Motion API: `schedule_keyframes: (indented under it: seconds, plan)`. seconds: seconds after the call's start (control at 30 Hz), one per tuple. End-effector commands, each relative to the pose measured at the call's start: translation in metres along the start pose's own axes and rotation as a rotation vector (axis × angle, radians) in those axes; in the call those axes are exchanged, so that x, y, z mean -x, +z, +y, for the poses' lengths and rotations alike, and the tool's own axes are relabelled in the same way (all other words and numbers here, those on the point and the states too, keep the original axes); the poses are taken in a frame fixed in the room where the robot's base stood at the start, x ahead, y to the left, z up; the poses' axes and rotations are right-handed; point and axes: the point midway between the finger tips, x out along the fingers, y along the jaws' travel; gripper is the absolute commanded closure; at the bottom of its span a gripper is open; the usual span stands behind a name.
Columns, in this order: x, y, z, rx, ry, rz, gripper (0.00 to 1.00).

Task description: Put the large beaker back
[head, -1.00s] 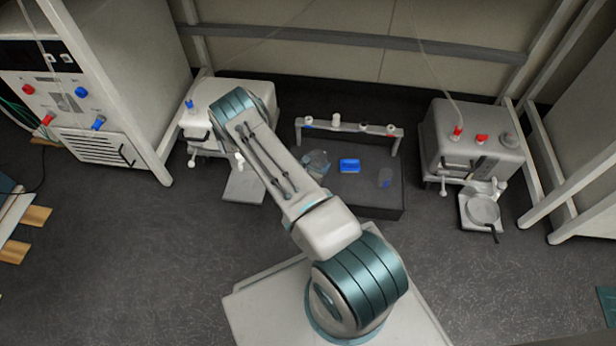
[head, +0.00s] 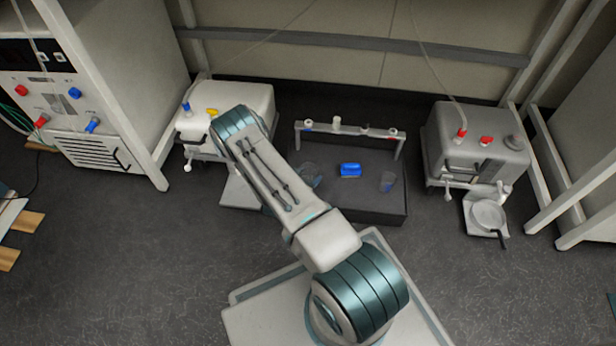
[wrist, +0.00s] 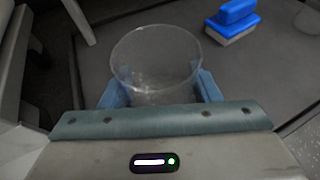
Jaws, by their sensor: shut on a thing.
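The large clear beaker (wrist: 155,62) is upright and looks empty in the wrist view. My gripper (wrist: 158,92) is shut on it, with a blue finger on each side of its wall. In the head view the beaker (head: 310,174) shows faintly over the left part of the dark platform (head: 350,202), partly behind my arm. I cannot tell whether its base touches the platform. My gripper is hidden behind the arm in the head view.
A white machine (head: 240,100) stands left, a grey one (head: 475,145) right.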

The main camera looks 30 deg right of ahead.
Motion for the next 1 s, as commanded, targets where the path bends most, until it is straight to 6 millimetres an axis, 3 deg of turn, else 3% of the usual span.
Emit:
schedule_keyframes:
  seconds: [0.03, 0.1, 0.47, 1.0]
  plan:
    - [0.0, -0.001, 0.0, 0.0, 0.0, 0.0, 0.41]
    - [0.0, -0.001, 0.0, 0.0, 0.0, 0.0, 0.22]
    - [0.001, 0.002, 0.0, -0.001, 0.0, 0.0, 0.22]
    - [0.103, 0.004, 0.001, 0.002, 0.002, 0.0, 0.22]
